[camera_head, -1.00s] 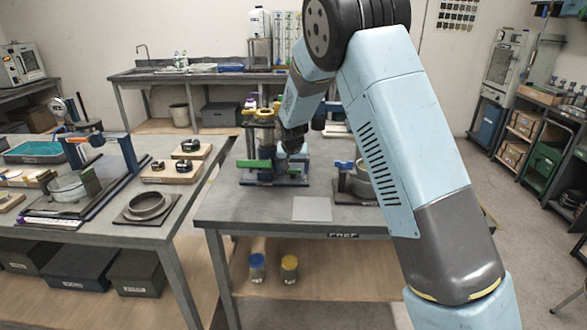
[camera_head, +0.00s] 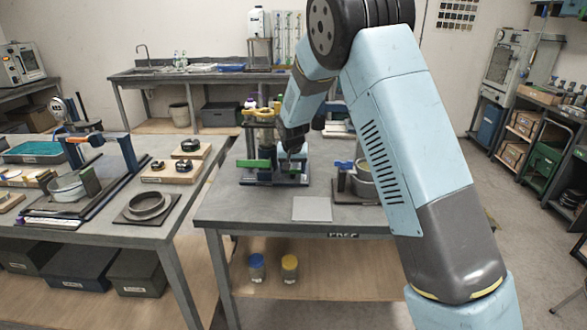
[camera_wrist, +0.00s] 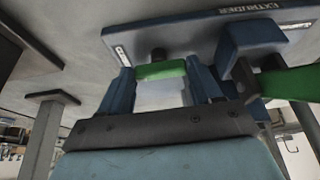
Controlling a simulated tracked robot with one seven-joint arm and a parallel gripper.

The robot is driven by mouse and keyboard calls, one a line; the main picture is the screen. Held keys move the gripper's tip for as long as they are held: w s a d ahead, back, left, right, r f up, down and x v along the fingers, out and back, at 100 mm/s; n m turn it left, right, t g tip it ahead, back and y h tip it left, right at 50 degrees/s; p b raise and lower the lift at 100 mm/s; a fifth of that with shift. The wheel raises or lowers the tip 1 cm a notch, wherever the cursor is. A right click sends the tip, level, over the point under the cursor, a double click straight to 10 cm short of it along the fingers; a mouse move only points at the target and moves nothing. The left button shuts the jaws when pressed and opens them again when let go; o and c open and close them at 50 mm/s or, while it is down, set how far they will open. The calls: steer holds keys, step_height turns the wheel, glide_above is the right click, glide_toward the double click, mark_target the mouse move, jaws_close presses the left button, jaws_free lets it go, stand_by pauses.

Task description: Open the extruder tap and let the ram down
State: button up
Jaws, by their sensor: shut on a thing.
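The extruder stands on the middle table, on a dark base plate (camera_head: 262,183) whose label reads EXTRUDER in the wrist view (camera_wrist: 200,38). A yellow ring-like part (camera_head: 262,112) sits at its top. A green bar (camera_head: 253,163) sticks out at its left front; a long green bar (camera_wrist: 290,82) shows at the right of the wrist view. My gripper (camera_wrist: 165,85) is at the right side of the extruder, shut on a short green handle (camera_wrist: 162,70) that lies between its fingers. In the head view my wrist hides much of this side and the grip.
A blue-handled fixture (camera_head: 344,165) with a metal ring stands close to the right of the extruder. A grey plate (camera_head: 312,209) lies at the table's front edge. Two capped jars (camera_head: 289,268) stand on the shelf below. The left table (camera_head: 95,232) is crowded.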

steer(key=shift+d, duration=0.15)
steer(key=n, duration=0.2)
steer(key=n+y, duration=0.1)
steer(key=shift+d+n, duration=0.2)
steer(key=shift+n, duration=0.2)
steer(key=n+y, duration=0.1)
steer(key=n, duration=0.1)
steer(key=n+g+y, duration=0.1)
steer(key=n, duration=0.1)
steer(key=shift+w+d+n, duration=0.15)
steer(key=shift+w+n, duration=0.05)
steer(key=shift+n, duration=0.1)
steer(key=n, duration=0.2)
steer(key=n+g+y, duration=0.1)
steer(key=n, duration=0.1)
steer(key=shift+w+d, duration=0.1)
steer(key=shift+w, duration=0.1)
steer(key=shift+w+n+g, duration=0.1)
steer(key=shift+n+g, duration=0.45)
steer(key=shift+n, duration=0.75)
steer(key=shift+w+n+g, duration=0.1)
steer(key=shift+n+g, duration=0.45)
steer(key=shift+n, duration=0.75)
steer(key=o, duration=1.1)
steer(key=shift+c, duration=0.2)
steer(key=v, duration=1.3)
steer(key=shift+d+r, duration=0.2)
steer(key=shift+d, duration=0.2)
